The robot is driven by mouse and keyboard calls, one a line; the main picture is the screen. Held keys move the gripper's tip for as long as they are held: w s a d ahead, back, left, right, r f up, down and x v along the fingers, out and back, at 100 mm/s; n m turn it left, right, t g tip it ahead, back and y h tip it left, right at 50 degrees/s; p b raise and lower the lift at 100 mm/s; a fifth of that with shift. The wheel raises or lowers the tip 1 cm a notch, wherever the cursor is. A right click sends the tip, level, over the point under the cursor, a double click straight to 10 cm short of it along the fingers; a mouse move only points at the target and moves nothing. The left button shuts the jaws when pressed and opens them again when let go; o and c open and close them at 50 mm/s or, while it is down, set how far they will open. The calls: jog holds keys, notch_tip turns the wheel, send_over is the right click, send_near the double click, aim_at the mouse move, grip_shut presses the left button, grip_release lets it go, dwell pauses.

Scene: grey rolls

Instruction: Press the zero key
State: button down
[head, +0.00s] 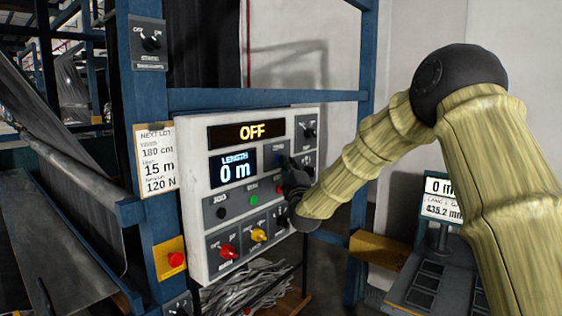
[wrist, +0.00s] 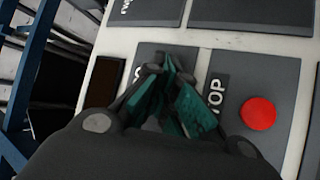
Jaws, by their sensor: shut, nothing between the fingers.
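Whether the tips touch is not clear.
The red STOP button (wrist: 258,113) lies close beside the fingers. Green (head: 253,200) and black (head: 221,212) buttons and red (head: 228,251) and yellow (head: 258,235) knobs are lower on the panel. A blue frame post (head: 368,60) stands at right.

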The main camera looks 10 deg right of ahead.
jog(key=shift+s, duration=0.1)
dwell(0.5)
jog(key=shift+s+d+b, duration=0.4)
jog(key=shift+s+d, duration=0.05)
jog(key=shift+s, duration=0.1)
jog(key=s+d+b, duration=0.1)
jog(key=s, duration=0.1)
jog(key=s+d, duration=0.2)
jog(key=shift+b, duration=0.35)
dwell(0.7)
